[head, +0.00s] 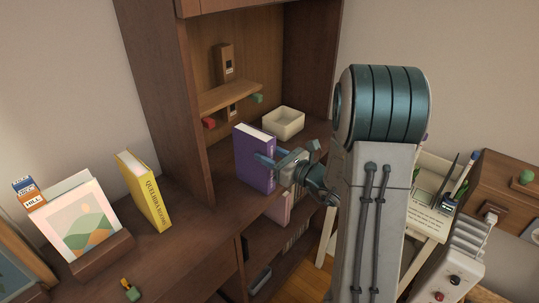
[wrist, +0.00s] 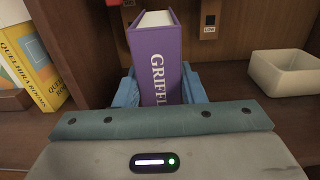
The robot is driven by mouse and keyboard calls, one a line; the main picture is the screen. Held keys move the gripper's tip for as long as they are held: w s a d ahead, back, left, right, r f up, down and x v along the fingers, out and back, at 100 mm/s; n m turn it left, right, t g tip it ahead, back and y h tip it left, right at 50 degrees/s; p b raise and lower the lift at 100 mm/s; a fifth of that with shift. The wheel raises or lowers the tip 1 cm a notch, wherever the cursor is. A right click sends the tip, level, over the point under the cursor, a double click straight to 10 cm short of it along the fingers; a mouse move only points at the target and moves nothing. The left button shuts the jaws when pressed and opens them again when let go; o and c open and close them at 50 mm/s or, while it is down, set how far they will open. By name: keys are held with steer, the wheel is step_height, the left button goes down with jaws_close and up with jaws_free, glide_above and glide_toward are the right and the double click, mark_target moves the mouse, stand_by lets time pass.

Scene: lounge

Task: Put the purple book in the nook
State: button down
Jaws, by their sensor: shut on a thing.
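The purple book (head: 254,160) stands upright at the front of the nook (head: 225,45), the wooden recess in the cabinet. It also fills the middle of the wrist view (wrist: 158,60), spine toward me with the letters "GRIFFI" showing. My gripper (head: 270,163) is shut on the book, with a blue finger on each side of it in the wrist view (wrist: 158,92). The book's lower end is hidden by my gripper in the wrist view. I cannot tell whether its base touches the nook floor.
A cream bin (head: 284,123) stands in the nook, right of the book. A small shelf (head: 229,96) with red and green blocks hangs behind. A yellow book (head: 146,190) and a picture stand (head: 80,222) are on the left counter.

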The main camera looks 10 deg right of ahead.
steer(key=shift+f, duration=0.1)
steer(key=c, duration=0.9)
jaws_free()
steer(key=shift+r, duration=0.2)
steer(key=v, duration=1.2)
steer(key=s+a+f+n+g, duration=0.2)
steer(key=s+a+n+g, duration=1.1)
steer(key=a+n, duration=0.25)
steer(key=s+d+n+h, duration=0.1)
steer(key=d+n+h, duration=0.1)
steer(key=n+h, duration=0.1)
steer(key=s+d+r+n+h, duration=0.1)
steer(key=s+d+n+h, duration=0.1)
steer(key=n+h, duration=0.2)
steer(key=s+d+n+h, duration=0.1)
steer(key=d+n+h, duration=0.1)
steer(key=n, duration=0.4)
steer(key=shift+s+d+r+n+t+h+b, duration=0.2)
steer(key=shift+d+n+t+h+b, duration=0.15)
steer(key=shift+h, duration=0.35)
